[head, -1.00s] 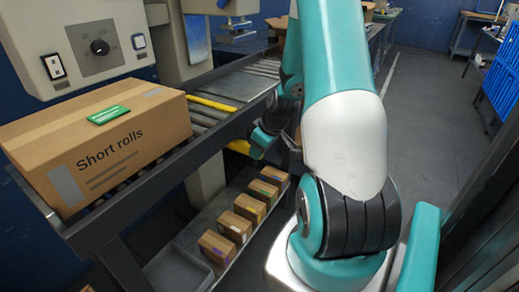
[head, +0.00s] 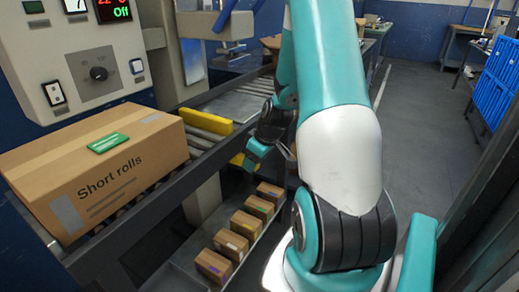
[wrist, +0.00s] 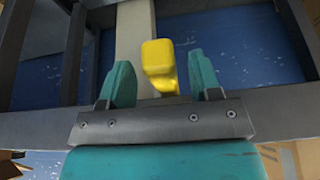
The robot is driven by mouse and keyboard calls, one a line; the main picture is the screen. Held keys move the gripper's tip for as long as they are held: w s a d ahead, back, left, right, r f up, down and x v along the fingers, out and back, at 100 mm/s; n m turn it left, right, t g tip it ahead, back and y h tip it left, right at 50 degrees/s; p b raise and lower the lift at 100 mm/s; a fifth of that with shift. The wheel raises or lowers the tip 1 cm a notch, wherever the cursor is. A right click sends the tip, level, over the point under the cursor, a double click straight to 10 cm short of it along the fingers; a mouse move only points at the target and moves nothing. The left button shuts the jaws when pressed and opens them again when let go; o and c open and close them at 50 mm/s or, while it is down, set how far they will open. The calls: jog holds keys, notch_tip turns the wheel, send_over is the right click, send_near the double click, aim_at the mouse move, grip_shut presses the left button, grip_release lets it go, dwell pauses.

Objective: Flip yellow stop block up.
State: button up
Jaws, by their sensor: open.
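The yellow stop block (head: 206,121) stands upright across the roller conveyor, just past the "Short rolls" box (head: 105,165). A yellow lever piece (head: 243,161) sticks out at the conveyor's outer side, below the rail. My gripper (head: 256,152) is beside this lever, on the aisle side. In the wrist view the yellow lever (wrist: 160,66) shows between and beyond the two teal fingers of my gripper (wrist: 160,85). The fingers are apart, with gaps on both sides of the lever. I cannot tell whether either finger touches it.
The box, with a green label on top, sits on the rollers at the left. A control panel (head: 97,73) stands behind it. Several small cartons (head: 230,244) line the lower shelf. The grey floor (head: 425,130) at the right is clear.

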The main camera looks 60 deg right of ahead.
jog(key=p+v, duration=0.3)
jog(key=v, duration=1.4)
jog(key=shift+r, duration=0.2)
jog(key=shift+a, duration=0.1)
jog(key=w+a+r+n+g+y, duration=0.1)
jog(key=w+a+r, duration=0.1)
jog(key=a, duration=0.8)
jog(key=w+a+r+n+y, duration=0.1)
jog(key=w+a+n, duration=0.15)
jog(key=a, duration=0.75)
jog(key=s+a+r+n+g+y, duration=0.1)
jog(key=s+a+r+g, duration=0.1)
jog(key=s+a, duration=0.55)
jog(key=s+a+r+n+g+y, duration=0.15)
jog(key=s+a, duration=0.25)
jog(key=a, duration=0.7)
notch_tip(320, 180, up, 15)
jog(key=p, duration=1.5)
jog(key=shift+a+h+p, duration=0.2)
jog(key=shift+h+p, duration=0.15)
